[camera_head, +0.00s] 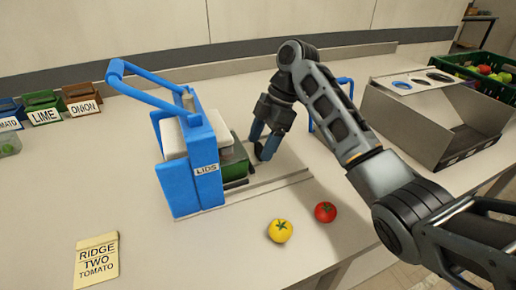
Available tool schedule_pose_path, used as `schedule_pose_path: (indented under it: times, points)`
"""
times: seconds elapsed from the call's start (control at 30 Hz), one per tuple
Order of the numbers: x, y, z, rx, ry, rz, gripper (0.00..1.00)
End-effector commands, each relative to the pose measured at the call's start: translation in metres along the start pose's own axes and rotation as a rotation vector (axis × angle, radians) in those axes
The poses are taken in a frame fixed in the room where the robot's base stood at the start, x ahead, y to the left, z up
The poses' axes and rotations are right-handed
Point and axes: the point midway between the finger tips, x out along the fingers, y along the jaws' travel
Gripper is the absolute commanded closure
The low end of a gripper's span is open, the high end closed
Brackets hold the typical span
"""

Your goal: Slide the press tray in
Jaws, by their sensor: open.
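A blue press (192,170) with a raised blue lever handle and a label reading LIDS stands on the counter left of centre. A green crate (235,163) sits at the press's right side, partly hidden behind the blue frame. It appears to rest on the flat pale press tray (268,182), which extends right from the press. My gripper (268,148) points down just right of the green crate, with its blue fingers low over the tray. The fingers are open. Whether they touch the crate or tray is unclear.
A yellow tomato (280,231) and a red tomato (325,212) lie in front of the tray. A paper card (97,261) reads RIDGE TWO TOMATO. Labelled bins (44,108) stand at left. A grey metal box (438,120) and a green produce crate (485,75) are at right.

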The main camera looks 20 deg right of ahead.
Motion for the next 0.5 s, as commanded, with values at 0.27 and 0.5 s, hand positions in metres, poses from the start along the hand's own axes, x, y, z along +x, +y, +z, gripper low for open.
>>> schedule_pose_path:
  times: [0.27, 0.5]
  points:
    - [0.017, 0.000, 0.000, 0.001, -0.002, 0.000, 0.28]
    - [0.017, 0.000, 0.000, 0.001, -0.001, 0.000, 0.31]
